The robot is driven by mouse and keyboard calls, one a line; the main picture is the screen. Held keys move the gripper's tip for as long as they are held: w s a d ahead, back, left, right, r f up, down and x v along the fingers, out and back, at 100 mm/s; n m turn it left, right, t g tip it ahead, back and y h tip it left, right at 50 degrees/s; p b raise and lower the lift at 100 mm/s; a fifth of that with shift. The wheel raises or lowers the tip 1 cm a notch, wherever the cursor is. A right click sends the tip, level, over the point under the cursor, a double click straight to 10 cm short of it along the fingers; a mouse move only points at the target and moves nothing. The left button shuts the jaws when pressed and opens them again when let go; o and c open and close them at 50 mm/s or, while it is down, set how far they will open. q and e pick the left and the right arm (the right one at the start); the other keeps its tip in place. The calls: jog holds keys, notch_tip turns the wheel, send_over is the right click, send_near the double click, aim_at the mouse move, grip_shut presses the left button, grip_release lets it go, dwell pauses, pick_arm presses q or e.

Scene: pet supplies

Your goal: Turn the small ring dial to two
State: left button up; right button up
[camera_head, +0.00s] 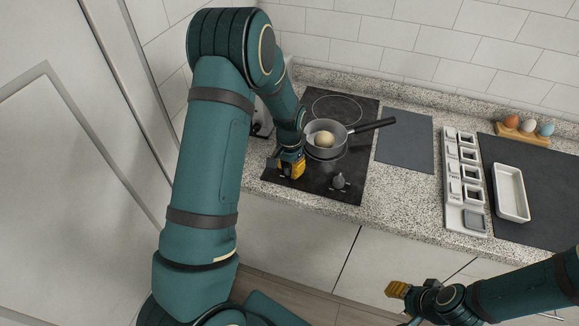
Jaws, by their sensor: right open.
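The black cooktop (362,112) stands on the counter. A round dial (338,181) with a dark knob is at its front right. My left gripper (289,172) points down at the front left of the cooktop. It hides what lies under it, so I cannot tell whether it touches a dial there or how its fingers are set. No dial marks are readable. A small pan (313,129) with a pale egg (324,140) in it sits on the cooktop, its black handle pointing right. My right gripper (397,289) is open, low in front of the cabinets, away from the cooktop.
A dark mat (404,140) lies right of the cooktop. A white compartment tray (453,216) stands further right, beside a dark board (541,225) with a white dish (511,192). A wooden holder (522,137) with three eggs is behind. The pan is close to my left gripper.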

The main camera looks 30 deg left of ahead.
pick_arm(q)
grip_shut()
